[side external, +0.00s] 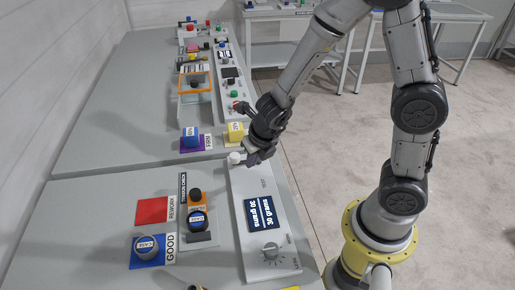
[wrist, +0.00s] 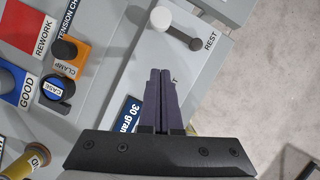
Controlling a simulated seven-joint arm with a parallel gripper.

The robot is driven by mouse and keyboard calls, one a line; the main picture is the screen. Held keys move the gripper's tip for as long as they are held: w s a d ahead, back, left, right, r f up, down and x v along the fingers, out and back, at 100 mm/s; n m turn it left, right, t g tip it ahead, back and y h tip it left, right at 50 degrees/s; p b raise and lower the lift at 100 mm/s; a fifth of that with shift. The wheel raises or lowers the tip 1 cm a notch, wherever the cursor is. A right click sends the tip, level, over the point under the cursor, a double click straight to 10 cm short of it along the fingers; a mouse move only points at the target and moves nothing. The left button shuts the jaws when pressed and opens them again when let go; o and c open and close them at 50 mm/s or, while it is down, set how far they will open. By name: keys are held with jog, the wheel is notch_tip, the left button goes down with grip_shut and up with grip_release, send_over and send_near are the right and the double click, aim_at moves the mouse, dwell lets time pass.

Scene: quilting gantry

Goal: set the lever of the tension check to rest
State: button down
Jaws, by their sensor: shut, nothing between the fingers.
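The knob also shows in the side external view (side external: 235,158), at the far end of the light grey panel (side external: 243,180). My gripper (wrist: 160,72) has its dark purple fingers together with nothing between them. In the wrist picture the fingertips lie below the knob and rod, apart from them. In the side external view my gripper (side external: 254,160) is just right of the knob; the rod is hidden there.
The panel carries a "30 grams" display (side external: 265,215) and a dial (side external: 270,250). To its left are a red REWORK square (side external: 152,210), a blue GOOD square (side external: 136,257) and an orange CLAMP block (wrist: 72,61) with a black knob. A yellow block (side external: 236,133) stands beyond my gripper.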

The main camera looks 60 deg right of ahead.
jog(key=v, duration=0.6)
jog(key=shift+s, duration=0.15)
